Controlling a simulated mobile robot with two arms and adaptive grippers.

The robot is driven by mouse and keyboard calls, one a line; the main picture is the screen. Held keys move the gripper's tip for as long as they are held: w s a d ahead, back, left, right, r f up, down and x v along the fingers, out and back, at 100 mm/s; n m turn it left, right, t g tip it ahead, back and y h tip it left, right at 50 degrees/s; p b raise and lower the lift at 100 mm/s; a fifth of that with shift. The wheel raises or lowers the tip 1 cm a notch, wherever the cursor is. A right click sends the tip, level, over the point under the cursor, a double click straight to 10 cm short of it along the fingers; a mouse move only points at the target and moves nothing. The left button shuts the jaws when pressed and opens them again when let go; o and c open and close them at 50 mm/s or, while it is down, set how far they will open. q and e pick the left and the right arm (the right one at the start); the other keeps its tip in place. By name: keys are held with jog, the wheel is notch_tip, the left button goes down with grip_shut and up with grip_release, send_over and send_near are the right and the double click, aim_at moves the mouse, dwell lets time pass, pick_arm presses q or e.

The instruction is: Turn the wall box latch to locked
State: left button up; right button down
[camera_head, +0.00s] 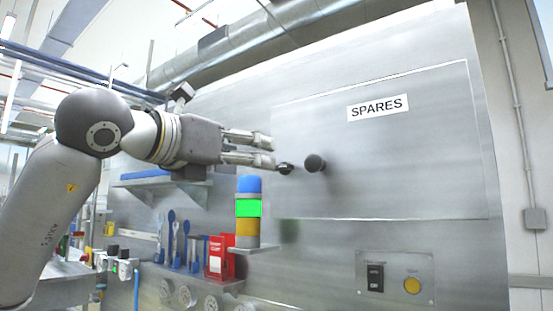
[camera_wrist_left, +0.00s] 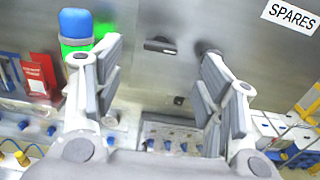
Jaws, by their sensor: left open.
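The wall box is a grey metal door panel (camera_head: 400,130) with a white SPARES label (camera_head: 377,107). A small dark latch handle (camera_head: 285,169) sits at its left edge, and in the left wrist view the handle (camera_wrist_left: 160,46) lies about level. A dark round knob (camera_head: 315,163) stands just right of it; in the left wrist view the right finger partly covers it. My left gripper (camera_head: 271,151) is open and empty, close to the latch at its upper left. In the left wrist view the latch shows between the fingertips, apart from them. My right gripper is not in view.
A blue, green and yellow stacked cylinder (camera_head: 248,209) stands below the gripper, beside a red holder (camera_head: 219,257) on a shelf. Blue-handled tools hang further left. A switch panel (camera_head: 396,278) is below the door. The wall in front of the door is clear.

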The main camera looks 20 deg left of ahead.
aim_at(282, 168)
pick_arm(q)
jog(key=p+x, duration=0.2)
jog(key=x, duration=0.6)
jog(key=shift+w+d+f, duration=0.2)
jog(key=shift+w, duration=0.15)
jog(key=shift+c, duration=1.6)
jog(key=c, duration=0.5)
jog(key=shift+c, duration=1)
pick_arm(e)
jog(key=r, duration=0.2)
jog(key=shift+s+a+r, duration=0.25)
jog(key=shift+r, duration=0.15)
